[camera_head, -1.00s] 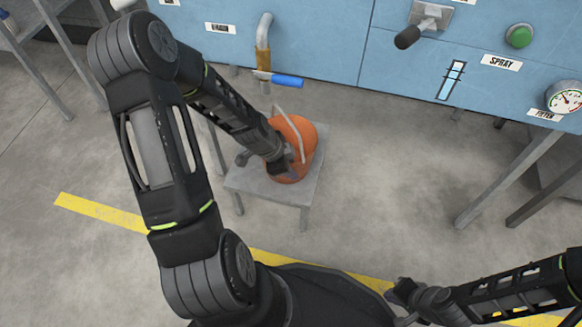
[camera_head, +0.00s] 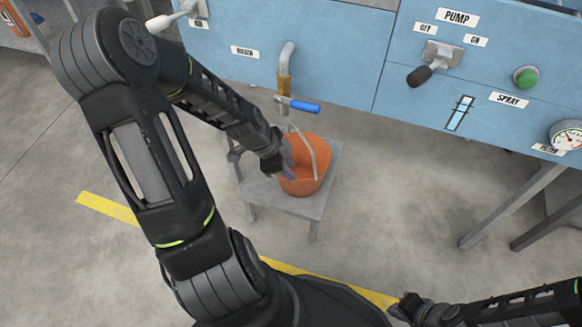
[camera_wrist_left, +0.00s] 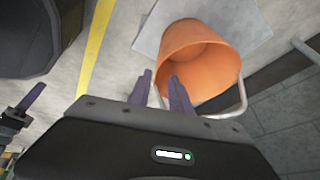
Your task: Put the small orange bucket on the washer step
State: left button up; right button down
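The small orange bucket (camera_head: 313,178) stands upright on a small grey step (camera_head: 322,203), below a tap on the blue machine. It looks empty in the left wrist view (camera_wrist_left: 205,55), and its pale handle (camera_head: 311,148) shows. My left gripper (camera_head: 286,163) is at the bucket's left side. Its two fingers (camera_wrist_left: 160,92) are apart in the left wrist view, one overlapping the near rim and one outside it. I cannot tell whether they touch the bucket. My right gripper (camera_head: 398,306) is low at the bottom right, away from the bucket; its fingers are unclear.
The blue machine (camera_head: 335,55) stands behind the step, with a tap (camera_head: 285,75) and its blue lever (camera_head: 305,106) just above the bucket. A lever switch, green button and gauge are at right. A yellow floor line (camera_head: 108,206) runs in front. Floor right of the step is clear.

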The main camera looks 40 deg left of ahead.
dwell(0.7)
pick_arm(q)
jog(key=d+f+n+g+h, duration=0.15)
jog(key=d+f+n, duration=0.45)
jog(key=d, duration=0.8)
jog(key=s+d+f+n+g, duration=0.1)
jog(key=s+d+f+n, duration=0.5)
jog(key=s+d+f, duration=0.2)
jog(key=s+d, duration=0.2)
jog(key=d, duration=0.1)
jog(key=shift+s+d, duration=0.15)
jog(key=shift+s, duration=0.1)
jog(key=shift+g, duration=0.25)
